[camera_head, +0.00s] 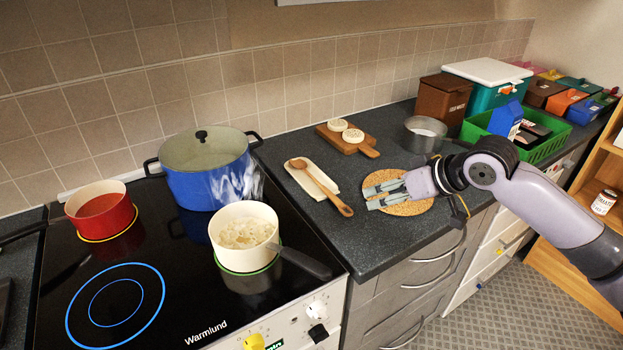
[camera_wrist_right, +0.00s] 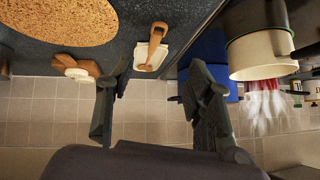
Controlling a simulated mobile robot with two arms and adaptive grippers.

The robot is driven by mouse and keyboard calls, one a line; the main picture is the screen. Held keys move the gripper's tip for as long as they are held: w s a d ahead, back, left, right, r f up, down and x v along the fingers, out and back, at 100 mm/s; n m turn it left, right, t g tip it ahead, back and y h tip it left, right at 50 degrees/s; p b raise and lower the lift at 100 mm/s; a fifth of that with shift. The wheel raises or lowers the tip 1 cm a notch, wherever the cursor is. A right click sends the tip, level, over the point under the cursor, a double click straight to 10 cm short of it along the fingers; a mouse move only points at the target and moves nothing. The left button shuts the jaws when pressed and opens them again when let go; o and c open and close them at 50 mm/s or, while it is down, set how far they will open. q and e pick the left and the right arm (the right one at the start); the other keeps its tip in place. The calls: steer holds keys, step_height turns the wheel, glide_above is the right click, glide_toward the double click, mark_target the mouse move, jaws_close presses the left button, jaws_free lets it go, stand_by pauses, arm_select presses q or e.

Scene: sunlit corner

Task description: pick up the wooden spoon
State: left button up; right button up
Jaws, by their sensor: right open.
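The wooden spoon (camera_head: 322,188) lies on a pale rectangular spoon rest (camera_head: 304,180) on the dark counter, right of the stove. Its bowl end is at the back left, and its handle reaches past the rest toward the front right. In the right wrist view the spoon (camera_wrist_right: 155,45) and its rest (camera_wrist_right: 142,60) appear at top centre, beyond the fingers. My right gripper (camera_head: 369,198) is open and empty, above the round cork mat (camera_head: 411,209), right of the spoon handle and apart from it. Its two spread fingers show in the wrist view (camera_wrist_right: 155,100). My left gripper is not in view.
Left, the stove (camera_head: 180,290) holds a blue pot (camera_head: 205,185), a red pot (camera_head: 101,212) and a steaming cream pan (camera_head: 230,225). A green crate (camera_head: 545,150) is at right.

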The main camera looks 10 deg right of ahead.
mark_target(342, 206)
steer(key=x, duration=0.5)
steer(key=shift+w+f+p, duration=0.1)
steer(key=shift+f+p, duration=0.1)
steer(key=shift+p, duration=0.15)
steer(key=x, duration=0.3)
steer(key=shift+w+a+f+p, duration=0.3)
steer(key=shift+w+f, duration=0.15)
steer(key=shift+w, duration=0.05)
steer(key=p+x, duration=0.1)
steer(key=x, duration=0.3)
steer(key=shift+w+f, duration=0.15)
steer(key=shift+w, duration=0.2)
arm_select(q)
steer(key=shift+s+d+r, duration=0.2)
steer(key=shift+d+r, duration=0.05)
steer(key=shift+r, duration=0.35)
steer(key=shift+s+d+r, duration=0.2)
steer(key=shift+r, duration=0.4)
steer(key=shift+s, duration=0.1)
arm_select(e)
steer(key=shift+c, duration=0.5)
steer(key=shift+c, duration=0.7)
jaws_close()
